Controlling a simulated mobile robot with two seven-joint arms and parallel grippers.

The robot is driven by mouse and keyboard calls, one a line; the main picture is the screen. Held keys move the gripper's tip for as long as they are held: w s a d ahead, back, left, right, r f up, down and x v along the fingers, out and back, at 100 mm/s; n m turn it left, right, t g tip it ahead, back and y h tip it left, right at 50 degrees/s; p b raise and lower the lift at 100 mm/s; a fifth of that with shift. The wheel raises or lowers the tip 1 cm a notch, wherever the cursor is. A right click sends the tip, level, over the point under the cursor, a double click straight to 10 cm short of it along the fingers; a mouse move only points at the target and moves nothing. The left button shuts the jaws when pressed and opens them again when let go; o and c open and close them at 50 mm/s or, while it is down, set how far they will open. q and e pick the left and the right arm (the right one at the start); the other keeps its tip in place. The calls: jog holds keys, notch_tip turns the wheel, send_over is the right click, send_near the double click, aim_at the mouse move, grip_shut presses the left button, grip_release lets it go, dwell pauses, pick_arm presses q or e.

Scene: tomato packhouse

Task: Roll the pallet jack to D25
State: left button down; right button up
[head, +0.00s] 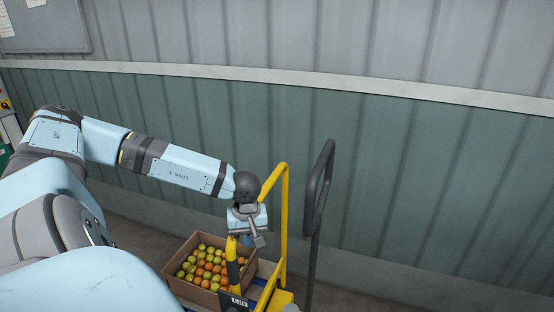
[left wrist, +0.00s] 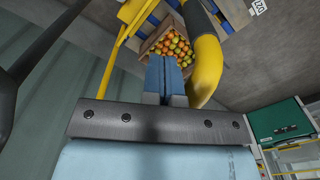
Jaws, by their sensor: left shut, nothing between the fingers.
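The pallet jack shows at the lower middle of the head view, with yellow tubing (head: 285,215) and a yellow body (head: 280,301) at the bottom edge. A curved yellow tube with a black sleeve (head: 233,262) stands in front of the crate; in the left wrist view the yellow tube (left wrist: 207,65) is close to the right of my fingers. My left gripper (head: 248,241) is shut and empty beside this tube; its blue fingers also show in the left wrist view (left wrist: 166,76). I cannot tell whether they touch it. My right gripper is out of view.
A cardboard box (head: 198,296) of red, orange and green tomatoes sits low behind the tube, with blue boards beside it. A black loop handle (head: 319,190) on a post stands to the right. The corrugated wall (head: 430,190) closes off the back. A label (left wrist: 258,6) is unreadable.

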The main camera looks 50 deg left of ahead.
pick_arm(q)
jog(key=shift+s+a+p, duration=0.2)
jog(key=shift+s+a, duration=0.4)
jog(key=shift+a, duration=0.35)
jog(key=shift+s+a+p, duration=0.2)
jog(key=shift+s+a, duration=0.35)
jog(key=shift+a, duration=0.35)
jog(key=shift+d, duration=0.1)
jog(key=shift+w+d+f+b, duration=0.1)
jog(key=shift+w+d+b, duration=0.3)
jog(key=shift+d+b, duration=0.15)
jog(key=shift+w+d, duration=0.2)
jog(key=shift+d, duration=0.1)
